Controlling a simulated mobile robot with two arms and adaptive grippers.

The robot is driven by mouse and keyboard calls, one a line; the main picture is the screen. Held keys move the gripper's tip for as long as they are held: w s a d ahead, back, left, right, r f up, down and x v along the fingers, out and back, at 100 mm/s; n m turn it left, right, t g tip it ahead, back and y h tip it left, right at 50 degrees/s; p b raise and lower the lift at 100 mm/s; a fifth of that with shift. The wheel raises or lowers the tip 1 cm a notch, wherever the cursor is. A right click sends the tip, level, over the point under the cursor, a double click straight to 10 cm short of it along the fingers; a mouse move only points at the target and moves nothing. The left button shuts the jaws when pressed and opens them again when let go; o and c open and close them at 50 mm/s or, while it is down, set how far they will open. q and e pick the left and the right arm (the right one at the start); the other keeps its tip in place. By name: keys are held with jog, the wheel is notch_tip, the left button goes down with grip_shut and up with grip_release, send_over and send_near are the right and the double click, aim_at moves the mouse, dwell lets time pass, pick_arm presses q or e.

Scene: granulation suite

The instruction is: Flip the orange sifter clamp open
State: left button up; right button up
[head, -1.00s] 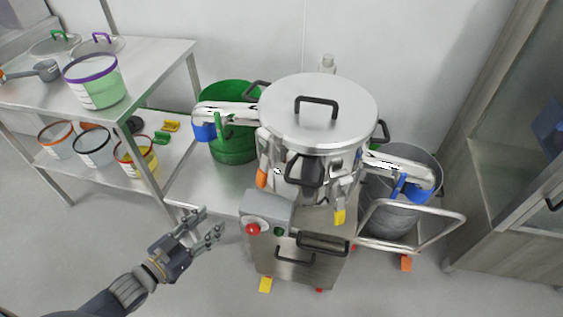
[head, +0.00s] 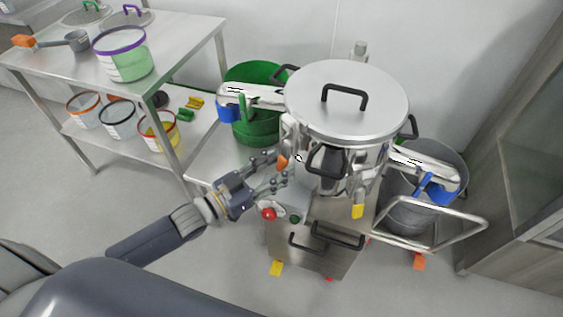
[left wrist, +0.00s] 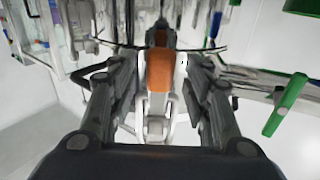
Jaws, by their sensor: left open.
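The steel sifter (head: 345,105) with a round lid stands on a steel cart at centre right in the head view. Its orange clamp (head: 282,162) is on the left side of the body, partly hidden by my gripper. My left gripper (head: 280,169) is open, with its fingertips at the clamp. In the left wrist view the orange clamp handle (left wrist: 159,71) lies between the two open fingers (left wrist: 160,85), with a metal latch below it. I cannot tell whether a finger touches it. My right gripper is not in view.
A control box with a red button (head: 268,213) sits just below my left gripper. A green bin (head: 255,125) stands behind, left of the sifter, and a grey bin (head: 408,205) to its right. A shelf table (head: 185,50) with buckets is at left.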

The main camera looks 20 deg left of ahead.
pick_arm(q)
jog(key=shift+x, duration=0.95)
